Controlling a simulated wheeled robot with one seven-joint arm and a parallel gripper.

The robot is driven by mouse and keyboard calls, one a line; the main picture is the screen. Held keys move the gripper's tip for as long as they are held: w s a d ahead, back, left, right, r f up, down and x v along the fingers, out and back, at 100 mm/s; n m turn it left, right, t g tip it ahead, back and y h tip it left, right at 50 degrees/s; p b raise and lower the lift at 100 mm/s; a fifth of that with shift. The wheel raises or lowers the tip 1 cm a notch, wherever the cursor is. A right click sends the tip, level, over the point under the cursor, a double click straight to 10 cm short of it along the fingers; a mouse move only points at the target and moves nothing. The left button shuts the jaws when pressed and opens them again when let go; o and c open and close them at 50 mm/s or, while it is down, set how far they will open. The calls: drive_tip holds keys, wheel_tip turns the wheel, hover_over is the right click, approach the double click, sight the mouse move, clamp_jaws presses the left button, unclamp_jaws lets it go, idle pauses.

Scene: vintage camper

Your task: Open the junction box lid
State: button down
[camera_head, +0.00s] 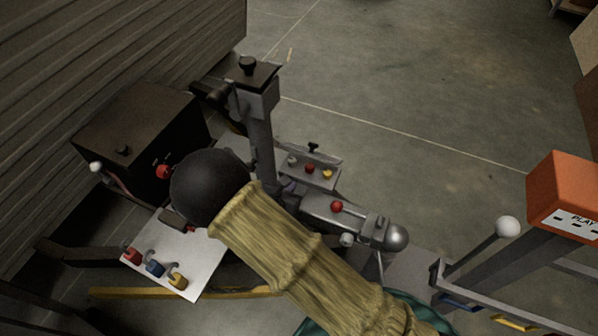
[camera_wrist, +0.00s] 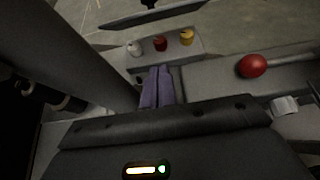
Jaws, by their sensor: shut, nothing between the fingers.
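The junction box (camera_head: 318,180) is a small grey tray-like box with a grey, a red and a yellow terminal inside. It also shows in the wrist view (camera_wrist: 172,52). Its lid (camera_wrist: 150,14) stands raised at the far side, seen almost edge-on with a black knob above it. The lid (camera_head: 312,150) shows as a thin strip in the head view, with the terminals uncovered. My gripper (camera_wrist: 157,84) has purple fingers, shut and empty, at the near side of the box. Contact with the box cannot be told. In the head view my arm hides most of the gripper.
The upright jack post (camera_head: 262,145) stands close left of the box. A red-knobbed lever (camera_head: 338,207) and the ball coupler (camera_head: 394,236) lie to the right. A black box (camera_head: 140,135) and a white panel with coloured knobs (camera_head: 185,255) are left. Open floor lies beyond.

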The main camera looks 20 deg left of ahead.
sight(313, 149)
drive_tip(key=w+d+f+b, duration=0.1)
drive_tip(key=w+b, duration=0.2)
drive_tip(key=w, duration=0.8)
drive_tip(key=shift+f, duration=0.4)
drive_tip(key=shift+r, duration=0.1)
drive_tip(key=shift+w+r+g+p, duration=0.25)
drive_tip(key=shift+g+p, duration=0.05)
drive_tip(key=shift+p, duration=0.45)
drive_tip(key=shift+r, duration=0.1)
drive_tip(key=shift+r+p, duration=0.1)
drive_tip(key=shift+p, duration=0.4)
